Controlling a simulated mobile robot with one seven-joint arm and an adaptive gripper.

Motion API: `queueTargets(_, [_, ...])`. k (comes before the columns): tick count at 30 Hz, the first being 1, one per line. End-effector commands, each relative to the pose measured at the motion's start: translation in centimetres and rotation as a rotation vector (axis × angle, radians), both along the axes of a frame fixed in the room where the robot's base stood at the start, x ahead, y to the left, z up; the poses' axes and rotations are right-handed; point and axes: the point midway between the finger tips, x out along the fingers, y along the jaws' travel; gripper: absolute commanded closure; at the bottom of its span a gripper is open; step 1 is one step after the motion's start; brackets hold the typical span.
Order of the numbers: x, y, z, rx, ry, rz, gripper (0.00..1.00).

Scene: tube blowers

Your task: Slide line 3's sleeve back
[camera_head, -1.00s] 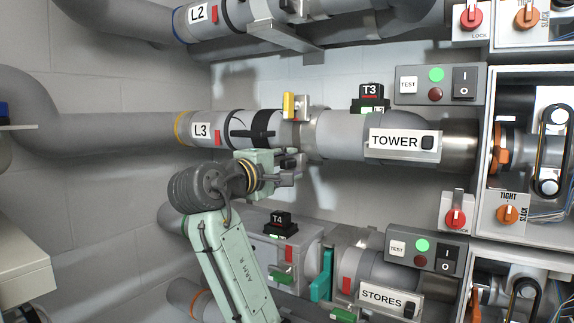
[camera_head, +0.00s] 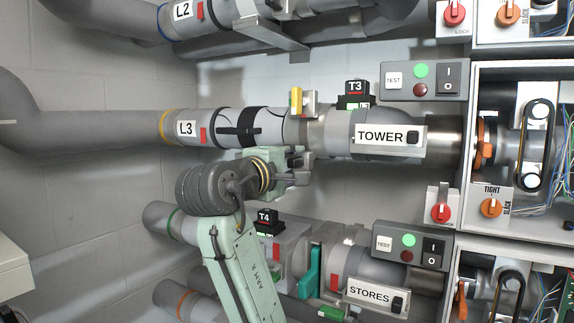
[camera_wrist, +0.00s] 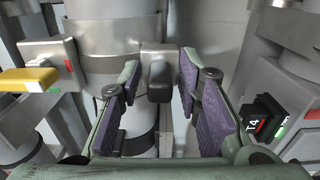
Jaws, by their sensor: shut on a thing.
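Line 3's pipe, labelled L3 (camera_head: 186,129), runs across the middle of the head view toward the TOWER sign. Its sleeve is a metal collar (camera_head: 305,131) with a yellow latch (camera_head: 296,102) on top, at the right of a black band (camera_head: 250,122). In the wrist view the collar (camera_wrist: 108,52) and yellow latch (camera_wrist: 28,79) are at the left. My gripper (camera_head: 299,165) is just below the collar. In the wrist view my gripper (camera_wrist: 160,75) has a finger on each side of a dark knob (camera_wrist: 160,82) on the collar's bracket.
The T3 tag (camera_head: 355,90) stands on the pipe right of the collar. A T4 tag (camera_head: 265,219) and line 4's teal lever (camera_head: 312,270) are below my gripper. Line 2's pipe (camera_head: 230,14) runs above. Bare wall shows at left.

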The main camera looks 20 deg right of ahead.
Motion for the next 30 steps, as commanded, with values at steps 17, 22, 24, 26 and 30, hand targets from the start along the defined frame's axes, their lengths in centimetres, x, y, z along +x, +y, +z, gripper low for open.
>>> queueTargets(17, [-0.7, 0.7, -0.1, 0.003, 0.000, -0.005, 0.63])
queueTargets(22, [-2.7, 3.2, 0.0, 0.001, -0.002, -0.005, 0.63])
queueTargets(24, [-3.7, 4.5, 0.0, 0.002, -0.002, -0.005, 0.63])
queueTargets(26, [-4.5, 5.5, 0.0, 0.003, -0.002, -0.005, 0.63])
queueTargets(30, [-6.1, 7.5, -0.1, 0.004, -0.001, -0.006, 0.63])
